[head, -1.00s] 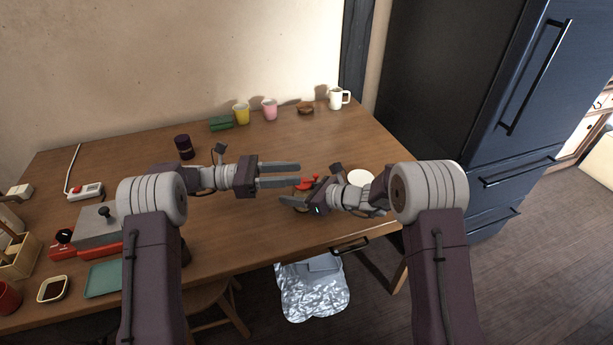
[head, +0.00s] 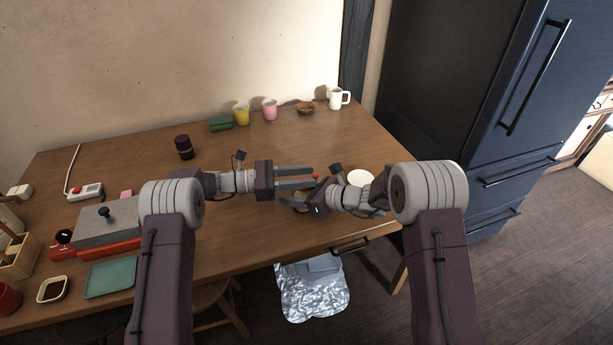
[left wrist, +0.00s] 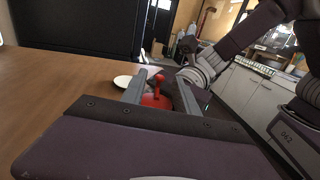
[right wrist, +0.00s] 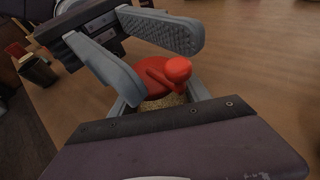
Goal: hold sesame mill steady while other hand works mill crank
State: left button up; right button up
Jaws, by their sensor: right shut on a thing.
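The sesame mill has a red top with a rounded red crank knob (right wrist: 177,69) and a see-through body with pale seeds (right wrist: 165,102). It stands near the table's front right part; in the head view only a bit of red (head: 316,177) shows. My right gripper (right wrist: 158,98) is shut on the mill's body, below the red top. My left gripper (head: 314,178) is open and level, with its fingers reaching over the mill from the left. In the left wrist view the red top (left wrist: 155,100) lies between the spread left fingers. I cannot tell whether they touch it.
A white dish (head: 360,178) stands close to the right of the mill. A dark cup (head: 184,147) is at the back left. Yellow (head: 241,115), pink (head: 269,110) and white (head: 336,98) cups line the back edge. The table's middle is clear.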

pick_arm(q)
jog(key=shift+d, duration=0.45)
grip_shut()
jog(key=shift+w+r+n+t, duration=0.1)
jog(key=shift+n+t, duration=0.3)
jog(key=shift+t, duration=0.3)
jog(key=n+t+y, duration=0.1)
jog(key=n+t, duration=0.1)
jog(key=t, duration=0.1)
jog(key=n+t+y, duration=0.1)
jog(key=n+t, duration=0.1)
jog(key=t, duration=0.1)
jog(key=shift+w+n+y, duration=0.1)
jog(key=shift+n+y, duration=0.2)
jog(key=shift+y, duration=0.1)
jog(key=n+t+y, duration=0.3)
jog(key=t, duration=0.1)
jog(key=shift+w, duration=0.15)
jog(key=shift+a+n+t+y, duration=0.15)
jog(key=shift+n+t+y, duration=0.25)
jog(key=shift+t+y, duration=0.15)
jog(key=shift+w+a+y, duration=0.1)
jog(key=shift+y, duration=0.15)
